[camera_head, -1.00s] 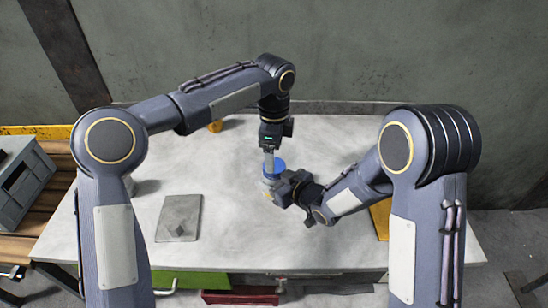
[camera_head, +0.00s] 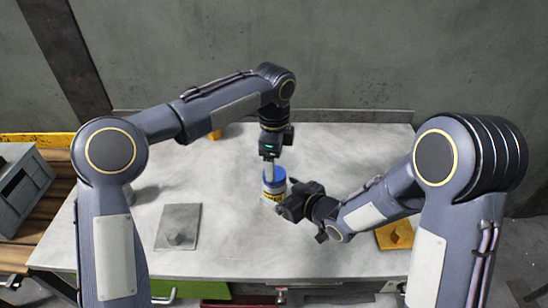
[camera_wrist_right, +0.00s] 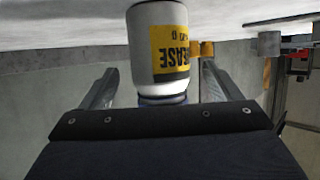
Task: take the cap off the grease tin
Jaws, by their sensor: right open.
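The grease tin (camera_head: 273,190) stands upright on the table, white with a yellow label and a blue cap (camera_head: 276,174). My left gripper (camera_head: 268,170) points down at the cap from above; its fingers are too small and partly hidden to tell whether they hold it. My right gripper (camera_head: 281,211) is open at the tin's lower right, apart from it. In the right wrist view the tin (camera_wrist_right: 160,45) appears upside down, between the lines of the two spread fingers (camera_wrist_right: 157,85), with the cap (camera_wrist_right: 163,100) partly hidden by the gripper body.
A grey plate with a small block (camera_head: 178,227) lies left of the tin. A yellow-orange plate (camera_head: 394,235) with a small block is at the right, behind my right arm. A small orange object (camera_head: 215,134) is at the back. A grey crate (camera_head: 22,190) stands off the table's left side.

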